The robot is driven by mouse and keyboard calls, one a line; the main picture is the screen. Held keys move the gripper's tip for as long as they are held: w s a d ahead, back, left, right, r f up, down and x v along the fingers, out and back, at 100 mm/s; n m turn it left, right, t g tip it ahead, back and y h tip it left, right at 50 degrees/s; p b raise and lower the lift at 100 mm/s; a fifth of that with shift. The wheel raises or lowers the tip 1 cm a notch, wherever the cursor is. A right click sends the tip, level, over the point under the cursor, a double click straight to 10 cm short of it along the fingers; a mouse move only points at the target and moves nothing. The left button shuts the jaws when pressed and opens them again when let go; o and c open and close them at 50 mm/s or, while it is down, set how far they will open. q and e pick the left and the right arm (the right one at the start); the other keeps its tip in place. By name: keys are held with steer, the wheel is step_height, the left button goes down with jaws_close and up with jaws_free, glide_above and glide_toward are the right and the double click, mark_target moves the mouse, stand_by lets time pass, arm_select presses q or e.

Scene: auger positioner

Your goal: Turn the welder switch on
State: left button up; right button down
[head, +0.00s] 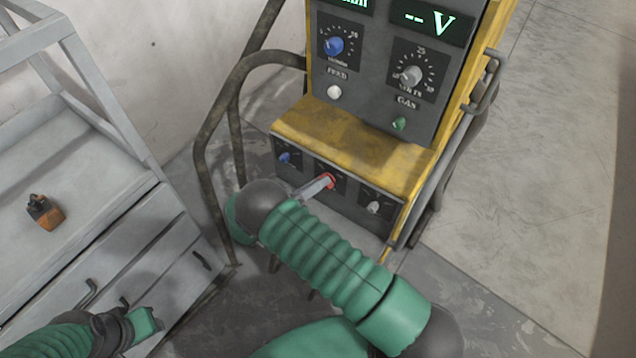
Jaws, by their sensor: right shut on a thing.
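The welder (350,140) is a yellow and dark grey machine at the upper middle. Its low front panel has a blue knob (286,158) at left, a small red part, which looks like the switch (330,179), in the middle and a grey knob (374,207) at right. My arm and gripper partly hide the panel, and the switch's position cannot be read. My left gripper (146,322) is at the lower left, away from the welder; its jaws are unclear.
The upper panel has a blue dial (334,46), a grey dial (411,75), a white button (334,92), a green button (399,124) and displays. Bent metal tubes (207,150) flank the welder. A grey drawer cabinet (110,215) with an orange-black object (45,212) stands left. Floor at right is clear.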

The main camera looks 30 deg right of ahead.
steer(key=shift+a, duration=0.15)
steer(key=shift+s+d+r+m+t+y+p, duration=0.1)
steer(key=shift+s+m+t+y+p, duration=0.35)
steer(key=shift+m+p, duration=1.55)
steer(key=shift+s+d+m+t+y+p, duration=0.15)
steer(key=shift+m+t+y+p, duration=0.7)
steer(key=shift+m, duration=2.1)
steer(key=shift+s+r+m+t+y+p, duration=0.1)
steer(key=shift+s+m+t+y+p, duration=0.45)
steer(key=shift+m+p, duration=1.55)
steer(key=shift+w+f+m+y+b, duration=0.15)
steer(key=shift+m+y+b, duration=0.1)
steer(key=shift+m+b, duration=0.2)
steer(key=c, duration=1.5)
jaws_free()
steer(key=shift+o, duration=0.7)
steer(key=shift+r, duration=0.2)
